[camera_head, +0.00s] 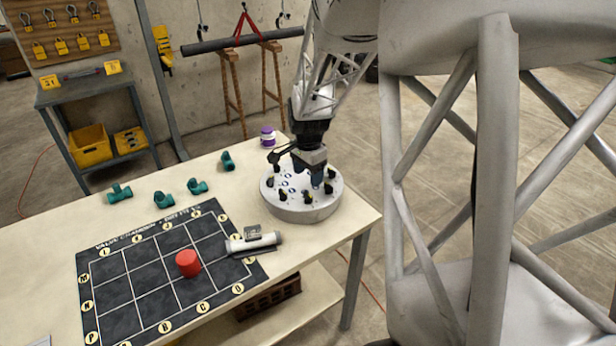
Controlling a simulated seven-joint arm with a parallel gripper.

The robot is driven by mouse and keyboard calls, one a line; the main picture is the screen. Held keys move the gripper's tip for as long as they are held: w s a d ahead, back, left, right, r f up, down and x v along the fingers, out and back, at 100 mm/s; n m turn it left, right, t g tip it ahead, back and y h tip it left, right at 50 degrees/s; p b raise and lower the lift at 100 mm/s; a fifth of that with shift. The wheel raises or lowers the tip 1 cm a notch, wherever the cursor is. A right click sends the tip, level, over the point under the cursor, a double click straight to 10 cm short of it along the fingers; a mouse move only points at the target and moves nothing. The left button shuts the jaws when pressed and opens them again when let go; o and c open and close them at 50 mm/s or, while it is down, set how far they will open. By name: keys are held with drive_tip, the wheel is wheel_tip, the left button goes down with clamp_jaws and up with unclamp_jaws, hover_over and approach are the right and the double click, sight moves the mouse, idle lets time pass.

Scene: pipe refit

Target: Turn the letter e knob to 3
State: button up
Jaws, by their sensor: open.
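A round white drum (302,209) stands on the right part of the table. Several small black knobs, such as one at its front (283,196), are set around its top face. The letters and numbers beside the knobs are too small to read, so I cannot tell which knob is e or where it points. My gripper (301,184) is over the drum with its fingers pointing down, close to the top face. It is open. It hides part of the face and perhaps some knobs; I cannot tell whether it touches one.
A black lettered grid board (147,268) with a red cylinder (188,263) lies left of the drum. A white tube (254,242) lies between them. Several green pipe fittings (197,186) and a purple-and-white jar (268,136) stand farther back. The table's right edge is near the drum.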

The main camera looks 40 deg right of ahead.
sight(308, 194)
drive_tip(key=c, duration=0.5)
drive_tip(key=n, duration=0.6)
drive_tip(key=shift+n, duration=0.3)
drive_tip(key=n, duration=1)
drive_tip(key=shift+f, duration=0.2)
drive_tip(key=shift+f, duration=3.75)
